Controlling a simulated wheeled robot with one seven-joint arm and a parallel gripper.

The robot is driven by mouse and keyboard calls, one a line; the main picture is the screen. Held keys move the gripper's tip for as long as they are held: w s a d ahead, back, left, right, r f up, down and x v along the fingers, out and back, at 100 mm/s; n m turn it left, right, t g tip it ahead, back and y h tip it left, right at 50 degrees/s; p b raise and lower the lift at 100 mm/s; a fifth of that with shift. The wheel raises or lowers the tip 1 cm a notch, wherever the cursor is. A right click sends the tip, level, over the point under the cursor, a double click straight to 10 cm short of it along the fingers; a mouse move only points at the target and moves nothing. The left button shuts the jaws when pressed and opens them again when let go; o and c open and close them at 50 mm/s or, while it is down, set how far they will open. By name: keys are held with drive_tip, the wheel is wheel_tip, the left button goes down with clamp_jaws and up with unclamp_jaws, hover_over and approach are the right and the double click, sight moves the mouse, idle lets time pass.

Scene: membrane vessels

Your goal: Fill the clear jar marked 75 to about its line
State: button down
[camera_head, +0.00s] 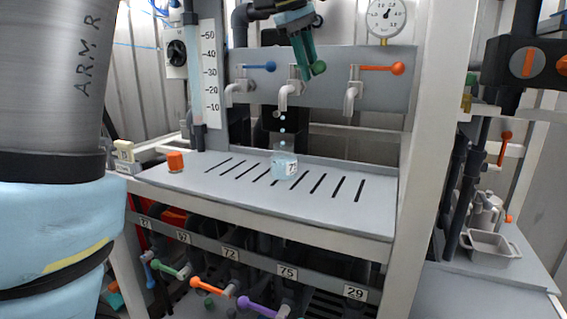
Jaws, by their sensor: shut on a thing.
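The clear jar (281,174) stands upright on the grey slotted shelf, below the middle tap (284,96). Its white tag shows a 7, the rest being hard to read. Pale blue liquid seems to be in it, but its level and the line are too small to tell. Several pale drops (282,130) hang in the air between spout and jar. My gripper (305,60) reaches down from the top to the middle tap and is shut on its green handle (318,67). The fingers hide most of that handle.
A blue-handled tap (258,67) and an orange-handled tap (382,69) flank the middle one. A white post (425,130) bounds the right.

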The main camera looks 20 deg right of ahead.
drive_tip(key=shift+w+d+r+n+t+y+p, duration=0.1)
drive_tip(key=shift+w+d+n+t+y+p, duration=0.25)
drive_tip(key=shift+n, duration=0.7)
drive_tip(key=shift+w+d+f+n+t+y+p, duration=0.15)
drive_tip(key=shift+d+n+t+p, duration=0.4)
drive_tip(key=shift+n, duration=0.55)
drive_tip(key=shift+w+d+r+n+t+y+p, duration=0.25)
drive_tip(key=shift+n+p, duration=0.25)
drive_tip(key=shift+n, duration=0.55)
drive_tip(key=c, duration=0.8)
unclamp_jaws()
drive_tip(key=shift+d+f, duration=0.1)
drive_tip(key=shift+f, duration=0.05)
